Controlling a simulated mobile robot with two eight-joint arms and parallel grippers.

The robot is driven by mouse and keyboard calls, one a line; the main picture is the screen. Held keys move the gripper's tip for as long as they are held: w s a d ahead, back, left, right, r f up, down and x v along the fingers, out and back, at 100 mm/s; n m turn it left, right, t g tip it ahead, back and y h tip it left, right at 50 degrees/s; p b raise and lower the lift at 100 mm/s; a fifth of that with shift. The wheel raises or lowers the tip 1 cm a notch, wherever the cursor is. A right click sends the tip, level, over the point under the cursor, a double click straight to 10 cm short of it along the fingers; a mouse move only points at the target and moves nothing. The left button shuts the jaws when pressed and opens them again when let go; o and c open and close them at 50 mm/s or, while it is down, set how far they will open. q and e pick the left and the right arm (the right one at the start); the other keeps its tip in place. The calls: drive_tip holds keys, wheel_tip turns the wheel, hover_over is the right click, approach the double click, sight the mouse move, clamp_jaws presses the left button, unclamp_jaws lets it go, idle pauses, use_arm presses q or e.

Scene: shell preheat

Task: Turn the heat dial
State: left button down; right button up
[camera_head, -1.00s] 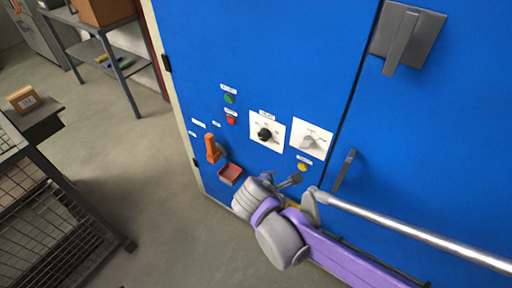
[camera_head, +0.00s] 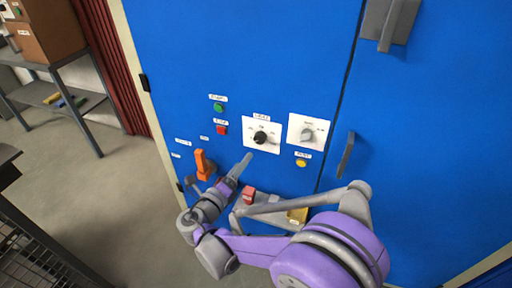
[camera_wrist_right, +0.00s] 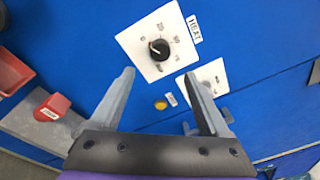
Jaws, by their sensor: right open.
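The heat dial (camera_head: 260,137) is a round black knob on a white plate on the blue cabinet front. It also shows in the right wrist view (camera_wrist_right: 159,49), beside a label reading HEAT, with a pale mark on the knob. My right gripper (camera_head: 241,165) is below and left of the dial in the head view. In the wrist view my right gripper (camera_wrist_right: 159,76) has its fingers spread wide and nothing between them. The dial appears just beyond the fingertips, roughly centred between them and apart from them. My left gripper is not in view.
A grey knob (camera_head: 307,134) on a second white plate is right of the dial. Green (camera_head: 218,107) and red (camera_head: 221,130) buttons, a yellow button (camera_head: 301,162) and an orange lever (camera_head: 202,164) surround it. A red block (camera_head: 248,195) is on a grey ledge below.

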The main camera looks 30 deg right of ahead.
sight(259, 141)
drive_tip(key=x, duration=1)
drive_tip(key=shift+w+d, duration=0.1)
drive_tip(key=shift+d, duration=0.2)
drive_tip(key=shift+c, duration=0.2)
clamp_jaws()
